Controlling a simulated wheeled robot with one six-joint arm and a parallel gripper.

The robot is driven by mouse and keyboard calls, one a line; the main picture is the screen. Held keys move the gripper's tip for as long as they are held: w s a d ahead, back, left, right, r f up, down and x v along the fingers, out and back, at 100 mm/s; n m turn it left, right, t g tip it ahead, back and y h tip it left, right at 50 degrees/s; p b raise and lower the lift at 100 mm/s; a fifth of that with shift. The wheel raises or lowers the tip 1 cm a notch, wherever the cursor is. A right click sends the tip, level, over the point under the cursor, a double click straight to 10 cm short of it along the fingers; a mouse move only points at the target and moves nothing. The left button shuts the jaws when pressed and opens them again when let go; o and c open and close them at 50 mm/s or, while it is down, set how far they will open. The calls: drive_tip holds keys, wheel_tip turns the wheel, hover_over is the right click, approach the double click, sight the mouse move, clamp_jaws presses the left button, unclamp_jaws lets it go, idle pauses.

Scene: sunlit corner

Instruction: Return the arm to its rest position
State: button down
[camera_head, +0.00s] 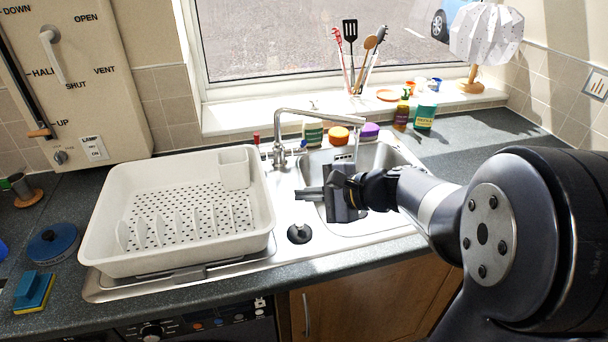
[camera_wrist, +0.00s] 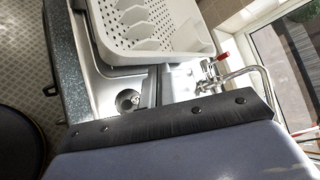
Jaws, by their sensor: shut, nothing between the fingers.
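My gripper (camera_head: 311,194) is at the end of my arm, which reaches in from the right in the head view. The fingers are together and hold nothing.
An empty white dish rack (camera_head: 180,205) stands on the drainer, left of my gripper. A tall tap (camera_head: 300,125) rises behind it. A black plug (camera_head: 299,233) lies in front. Bottles (camera_head: 402,112) and a utensil pot (camera_head: 357,78) stand near the window.

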idle(0.4)
drive_tip(key=w+d+f+n+y+b, duration=0.1)
drive_tip(key=w+n+y+b, duration=0.2)
drive_tip(key=w+n, duration=0.2)
drive_tip(key=w+d+f+n+t+y+b, duration=0.1)
drive_tip(key=w+n, duration=0.4)
drive_tip(key=w, duration=0.5)
drive_tip(key=shift+w+d+f+n+y+b, duration=0.3)
drive_tip(key=shift+d+f+y+b, duration=0.5)
drive_tip(key=shift+y+b, duration=0.4)
